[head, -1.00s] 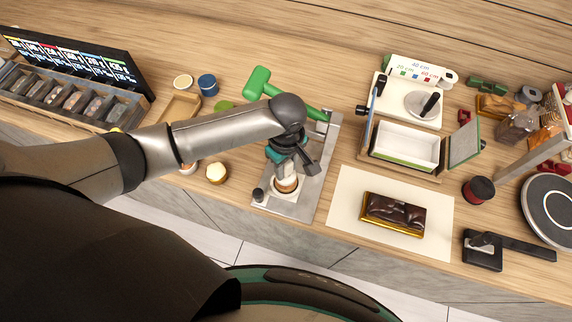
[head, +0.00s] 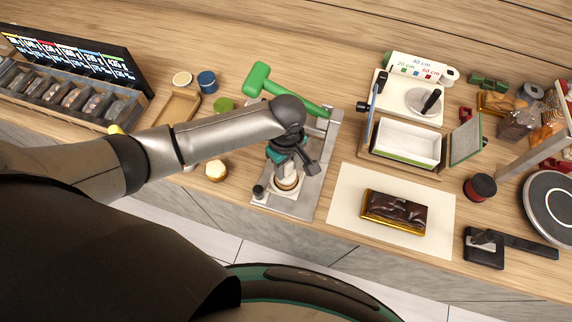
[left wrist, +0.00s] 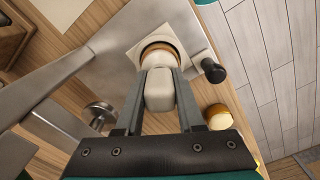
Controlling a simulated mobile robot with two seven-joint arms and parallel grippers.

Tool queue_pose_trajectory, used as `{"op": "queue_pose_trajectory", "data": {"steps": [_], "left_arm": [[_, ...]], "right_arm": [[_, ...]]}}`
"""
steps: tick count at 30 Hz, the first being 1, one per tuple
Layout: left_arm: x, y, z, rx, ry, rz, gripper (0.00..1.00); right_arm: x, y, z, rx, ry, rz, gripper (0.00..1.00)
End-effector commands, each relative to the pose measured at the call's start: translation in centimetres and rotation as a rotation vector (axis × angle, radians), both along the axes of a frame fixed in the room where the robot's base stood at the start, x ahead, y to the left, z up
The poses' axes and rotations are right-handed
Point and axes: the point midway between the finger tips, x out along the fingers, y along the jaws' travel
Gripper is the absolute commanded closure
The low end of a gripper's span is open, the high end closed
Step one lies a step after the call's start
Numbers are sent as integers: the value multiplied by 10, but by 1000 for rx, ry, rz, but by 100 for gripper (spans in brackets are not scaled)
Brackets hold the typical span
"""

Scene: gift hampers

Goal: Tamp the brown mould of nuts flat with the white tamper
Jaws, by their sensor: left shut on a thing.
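The white tamper (left wrist: 160,92) is upright between the two fingers of my left gripper (left wrist: 158,80), which is shut on its handle. The tamper's lower end sits inside the rim of the brown mould (left wrist: 146,52) in the left wrist view. The mould stands on a pale square on a grey metal plate (head: 303,205). In the head view my left gripper (head: 288,163) is directly above the tamper (head: 287,181) and hides part of it. The nuts are hidden beneath the tamper. My right gripper is in neither view.
A green mallet (head: 262,82) lies behind the metal plate. A dark knob (left wrist: 213,70) and a small round cream-topped item (left wrist: 218,117) are near the mould. To the right, a chocolate block (head: 395,212) lies on a pale sheet (head: 345,205).

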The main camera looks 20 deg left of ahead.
Motion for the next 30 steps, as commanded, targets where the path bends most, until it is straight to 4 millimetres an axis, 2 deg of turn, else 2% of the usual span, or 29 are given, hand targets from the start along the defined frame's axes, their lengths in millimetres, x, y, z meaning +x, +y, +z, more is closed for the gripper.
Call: {"op": "queue_pose_trajectory", "data": {"steps": [7,15,24,30], "left_arm": [[-2,0,1,0,6,-1,100],[-2,0,17,1,5,0,100],[-2,0,29,1,3,-1,100],[-2,0,29,1,3,0,100]], "right_arm": [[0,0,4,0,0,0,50],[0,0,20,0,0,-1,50],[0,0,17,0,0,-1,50],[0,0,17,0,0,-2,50]]}}
